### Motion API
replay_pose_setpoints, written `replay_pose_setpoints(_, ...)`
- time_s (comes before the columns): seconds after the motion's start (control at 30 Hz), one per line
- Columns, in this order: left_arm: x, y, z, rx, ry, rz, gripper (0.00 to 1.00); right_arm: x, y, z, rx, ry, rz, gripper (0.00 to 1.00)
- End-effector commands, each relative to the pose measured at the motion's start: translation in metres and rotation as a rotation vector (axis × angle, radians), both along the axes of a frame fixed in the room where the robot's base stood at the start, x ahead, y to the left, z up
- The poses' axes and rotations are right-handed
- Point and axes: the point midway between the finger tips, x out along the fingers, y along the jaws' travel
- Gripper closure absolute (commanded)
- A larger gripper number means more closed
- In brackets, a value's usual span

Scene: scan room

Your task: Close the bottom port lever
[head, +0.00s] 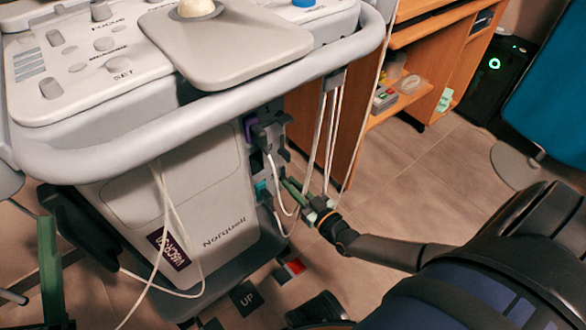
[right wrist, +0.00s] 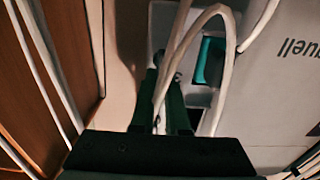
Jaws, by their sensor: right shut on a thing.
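The ultrasound cart's port panel faces right in the head view, with a grey plug and lever at the upper port (head: 268,132) by a purple part. The bottom port (head: 262,188) has a teal part, which also shows in the right wrist view (right wrist: 210,62). My right gripper (head: 290,188) reaches in with its green fingers at the bottom port; in the right wrist view (right wrist: 168,92) they are closed on the small grey lever (right wrist: 160,58), mostly hidden by fingers and cables. My left gripper (head: 50,265) is partly in view at the left, its opening unclear.
White cables (head: 328,130) hang in front of the panel beside my right gripper, and another loop (head: 165,215) hangs before the cart body. The cart's grey rail (head: 220,110) overhangs the ports. A wooden desk (head: 410,90) stands behind. Tiled floor (head: 425,180) is open at right.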

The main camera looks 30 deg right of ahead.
Motion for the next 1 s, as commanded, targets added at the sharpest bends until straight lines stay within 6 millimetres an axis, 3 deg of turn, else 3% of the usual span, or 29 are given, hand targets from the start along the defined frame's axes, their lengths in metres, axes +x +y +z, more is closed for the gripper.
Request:
replay_pose_setpoints(0.37,0.0,0.001,0.008,-0.005,0.001,-0.001,0.5,-0.001,0.001,0.001,-0.092,-0.005,-0.001,1.0)
replay_pose_setpoints(1.0,-0.001,0.005,0.035,-0.029,-0.01,-0.008,0.5,-0.001,0.008,-0.003,-0.658,-0.05,-0.001,1.0)
